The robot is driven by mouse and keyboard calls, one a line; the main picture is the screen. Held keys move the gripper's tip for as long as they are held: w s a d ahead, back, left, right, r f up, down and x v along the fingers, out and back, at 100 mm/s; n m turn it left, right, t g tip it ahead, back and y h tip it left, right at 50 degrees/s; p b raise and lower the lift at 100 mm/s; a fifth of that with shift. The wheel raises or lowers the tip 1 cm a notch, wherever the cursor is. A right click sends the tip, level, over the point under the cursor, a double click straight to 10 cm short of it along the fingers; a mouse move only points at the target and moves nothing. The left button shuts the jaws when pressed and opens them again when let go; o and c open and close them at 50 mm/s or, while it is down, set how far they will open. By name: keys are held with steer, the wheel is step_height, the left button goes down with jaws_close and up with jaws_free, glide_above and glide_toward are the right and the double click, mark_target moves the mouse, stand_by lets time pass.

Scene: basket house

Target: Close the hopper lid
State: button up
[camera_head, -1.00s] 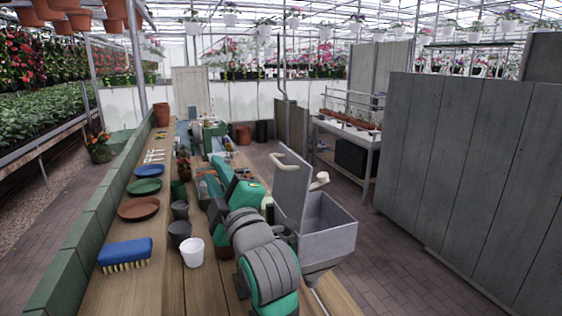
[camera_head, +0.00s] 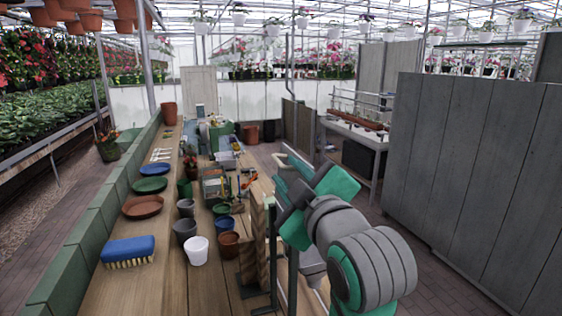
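The grey metal hopper (camera_head: 312,266) stands at the right edge of the workbench, and only a lower part of it shows behind my arm. My gripper (camera_head: 291,193), dark grey and teal, is in front of the lid area. Its fingertips are not clear, and I cannot tell whether it touches the lid or is open.
The wooden bench (camera_head: 150,285) holds a blue brush (camera_head: 127,249), a white pot (camera_head: 196,250), several small pots and saucers. A wooden post (camera_head: 265,240) stands by the bench's right edge. A grey panel wall (camera_head: 470,180) is at right, with brick floor before it.

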mark_target(281, 166)
steer(key=x, duration=0.7)
steer(key=shift+w+a, duration=0.2)
steer(key=shift+w, duration=0.1)
